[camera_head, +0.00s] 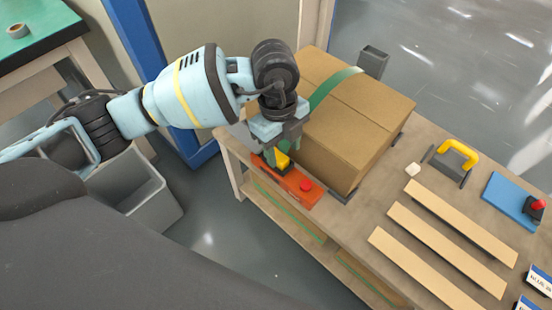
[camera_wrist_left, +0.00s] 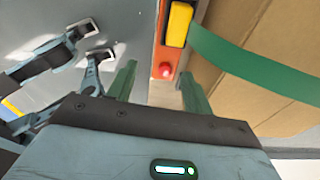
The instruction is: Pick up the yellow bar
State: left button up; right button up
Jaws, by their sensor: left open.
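The yellow bar (camera_head: 282,160) is a short block on an orange base (camera_head: 315,196) with a red button, at the near left edge of the workbench. In the left wrist view the yellow bar (camera_wrist_left: 180,24) lies at the top, beyond the fingers, beside the red button (camera_wrist_left: 165,70). My left gripper (camera_head: 281,146) points down over the orange base and partly hides the bar in the head view. In the wrist view its green fingers (camera_wrist_left: 158,75) are apart with nothing held between them.
A cardboard box (camera_head: 345,120) with green tape (camera_head: 331,88) stands close to the right of my left gripper. Farther right are a yellow handle (camera_head: 458,151), wooden strips (camera_head: 445,242) and a blue plate (camera_head: 510,201). A grey bin (camera_head: 140,190) stands on the floor.

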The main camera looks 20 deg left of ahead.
aim_at(279, 156)
pick_arm(q)
jog(key=a, duration=0.1)
jog(key=w+a, duration=0.1)
jog(key=w+n+y, duration=0.1)
jog(key=shift+a+r+t, duration=0.3)
jog(key=shift+a+r, duration=0.05)
jog(key=shift+a, duration=0.05)
jog(key=shift+w+a+r, duration=0.1)
jog(key=shift+w, duration=0.05)
jog(key=shift+f+b, duration=0.2)
jog(key=shift+b, duration=0.1)
notch_tip(279, 156, down, 2)
jog(key=shift+f+b, duration=0.15)
jog(key=shift+b, duration=0.15)
jog(key=shift+d+f, duration=0.2)
jog(key=shift+f, duration=0.1)
jog(key=f, duration=0.1)
jog(key=f+b, duration=0.1)
jog(key=f, duration=0.1)
jog(key=f+b, duration=0.1)
jog(key=shift+w+d+f, duration=0.2)
jog(key=shift+d+f, duration=0.1)
jog(key=shift+f, duration=0.05)
pick_arm(e)
jog(key=f, duration=0.3)
jog(key=shift+s+d+f, duration=0.1)
jog(key=shift+s+f, duration=0.25)
